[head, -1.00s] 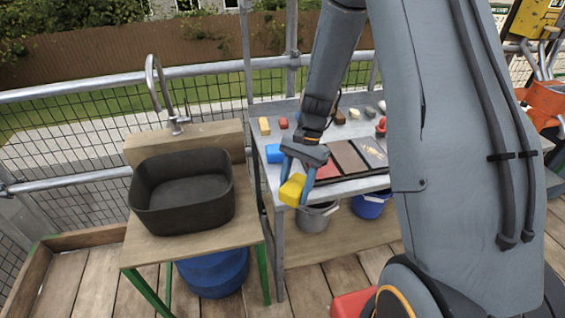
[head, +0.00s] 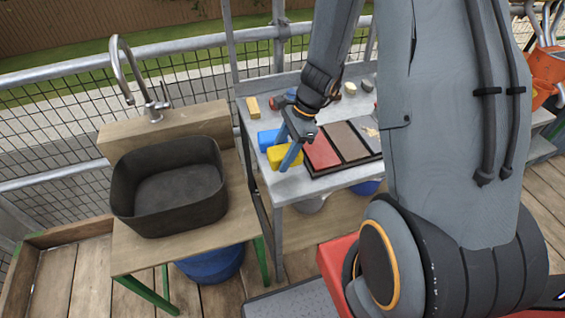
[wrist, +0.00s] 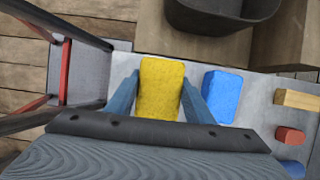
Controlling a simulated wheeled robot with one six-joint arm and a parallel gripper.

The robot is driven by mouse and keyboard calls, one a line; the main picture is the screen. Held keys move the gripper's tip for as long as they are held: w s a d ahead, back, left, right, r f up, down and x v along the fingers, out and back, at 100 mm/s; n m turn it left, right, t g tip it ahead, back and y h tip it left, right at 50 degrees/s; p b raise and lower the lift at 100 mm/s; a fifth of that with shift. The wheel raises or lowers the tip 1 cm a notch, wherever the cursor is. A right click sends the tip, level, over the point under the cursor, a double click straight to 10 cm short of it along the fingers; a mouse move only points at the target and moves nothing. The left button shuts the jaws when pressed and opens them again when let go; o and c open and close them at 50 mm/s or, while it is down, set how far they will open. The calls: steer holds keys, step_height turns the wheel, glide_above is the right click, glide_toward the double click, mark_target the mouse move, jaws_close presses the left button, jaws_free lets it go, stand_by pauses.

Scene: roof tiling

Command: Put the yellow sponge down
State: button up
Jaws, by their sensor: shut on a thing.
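The yellow sponge (head: 284,157) is between the blue fingers of my gripper (head: 287,154), at the front left of the grey metal table (head: 290,188). The wrist view also shows the sponge (wrist: 161,88) between both fingers, with my gripper (wrist: 160,95) shut on it. The sponge is over the table top, close beside a blue sponge (head: 267,140). I cannot tell whether its underside touches the table. The blue sponge also shows in the wrist view (wrist: 222,95), to the right of the yellow one.
A tray with red, brown and grey panels (head: 318,152) lies right of the sponge. A wooden block (head: 253,106) and a red block (wrist: 290,136) lie further back. A dark basin (head: 170,187) stands on a wooden stand at left. Bare table shows in front of the sponges.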

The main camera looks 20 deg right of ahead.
steer(key=shift+f+p, duration=0.3)
steer(key=shift+f, duration=1.85)
steer(key=shift+f, duration=0.1)
